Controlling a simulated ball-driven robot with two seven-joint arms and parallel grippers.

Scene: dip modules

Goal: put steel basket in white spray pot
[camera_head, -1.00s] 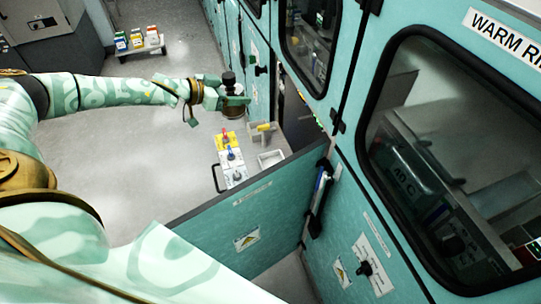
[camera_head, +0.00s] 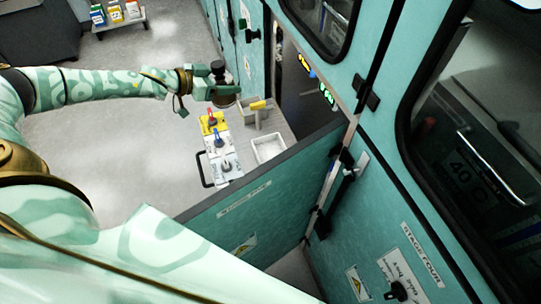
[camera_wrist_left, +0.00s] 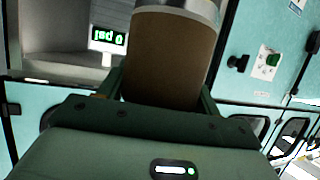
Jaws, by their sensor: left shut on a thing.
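My left gripper (camera_head: 222,90) is shut on a cylindrical thing with a dark top, likely the steel basket (camera_head: 221,69), held upright in the air. In the left wrist view a brown cylinder with a shiny steel rim (camera_wrist_left: 172,55) stands between the fingers; its inside is hidden. In the head view, a low bench below the gripper carries a row of units: yellow with a red top (camera_head: 210,124), one with a blue top (camera_head: 218,143), and white with a grey top (camera_head: 227,168). I cannot tell which container is the white spray pot. My right gripper is not in view.
A white open tray (camera_head: 268,148) and a grey bin with a yellow handle (camera_head: 257,110) stand beside the row. An open teal door (camera_head: 250,205) stands in front of them. Teal cabinets line the right. A cart with coloured boxes (camera_head: 116,15) is at the back. The grey floor is clear.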

